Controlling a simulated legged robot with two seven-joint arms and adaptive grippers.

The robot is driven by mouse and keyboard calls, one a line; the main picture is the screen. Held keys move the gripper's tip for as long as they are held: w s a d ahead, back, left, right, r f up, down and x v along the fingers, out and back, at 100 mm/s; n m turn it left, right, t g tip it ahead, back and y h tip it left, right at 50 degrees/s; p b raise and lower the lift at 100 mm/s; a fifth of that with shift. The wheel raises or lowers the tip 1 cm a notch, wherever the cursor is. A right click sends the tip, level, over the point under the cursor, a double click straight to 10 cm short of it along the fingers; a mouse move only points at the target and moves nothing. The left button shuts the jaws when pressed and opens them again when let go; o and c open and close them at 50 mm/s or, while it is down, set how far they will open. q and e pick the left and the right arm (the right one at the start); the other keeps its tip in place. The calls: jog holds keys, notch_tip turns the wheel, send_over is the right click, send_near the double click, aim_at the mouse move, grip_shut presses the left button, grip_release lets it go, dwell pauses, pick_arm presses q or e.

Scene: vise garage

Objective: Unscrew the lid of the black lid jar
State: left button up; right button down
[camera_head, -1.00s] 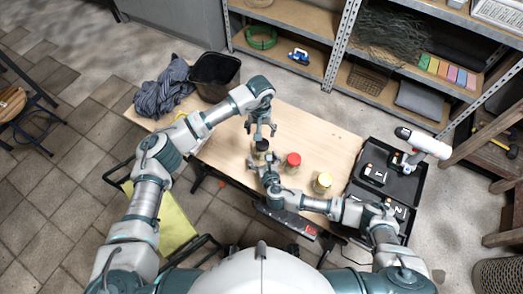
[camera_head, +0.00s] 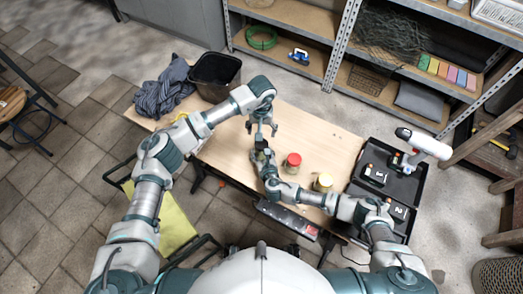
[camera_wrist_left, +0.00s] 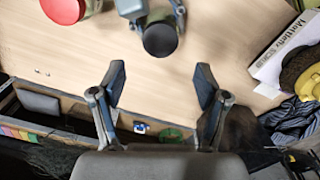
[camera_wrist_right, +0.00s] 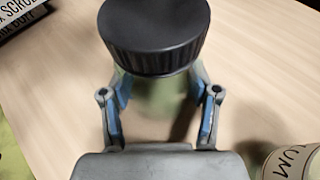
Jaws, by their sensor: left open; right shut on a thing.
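The black lid jar (camera_head: 260,146) stands upright on the wooden table, partly hidden by my grippers in the head view. In the right wrist view its ribbed black lid (camera_wrist_right: 155,38) sits on a greenish body (camera_wrist_right: 155,97). My right gripper (camera_wrist_right: 160,98) is shut on the jar's body, one finger on each side, below the lid. My left gripper (camera_wrist_left: 160,83) is open and empty, with the black lid also showing in the left wrist view (camera_wrist_left: 160,40) just beyond its fingertips and apart from them.
A black bin (camera_head: 215,76) and grey cloth (camera_head: 163,91) lie at the back left. A black tool case (camera_head: 408,184) is at the right.

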aim_at(262, 143)
pick_arm(q)
jog(key=m, duration=0.3)
jog(key=shift+d+r, duration=0.1)
pick_arm(e)
jog(key=shift+d, duration=0.3)
pick_arm(q)
jog(key=shift+m, duration=0.5)
pick_arm(e)
jog(key=shift+d, duration=0.1)
pick_arm(q)
jog(key=shift+f, duration=0.3)
jog(key=shift+m, duration=0.3)
jog(key=f, duration=0.6)
jog(key=shift+a+f, duration=0.1)
jog(key=shift+a, duration=0.1)
pick_arm(e)
jog(key=shift+a, duration=0.25)
pick_arm(q)
jog(key=shift+f, duration=0.6)
pick_arm(e)
jog(key=shift+f, duration=0.1)
pick_arm(q)
jog(key=shift+d+f, duration=0.1)
pick_arm(e)
jog(key=shift+d, duration=0.15)
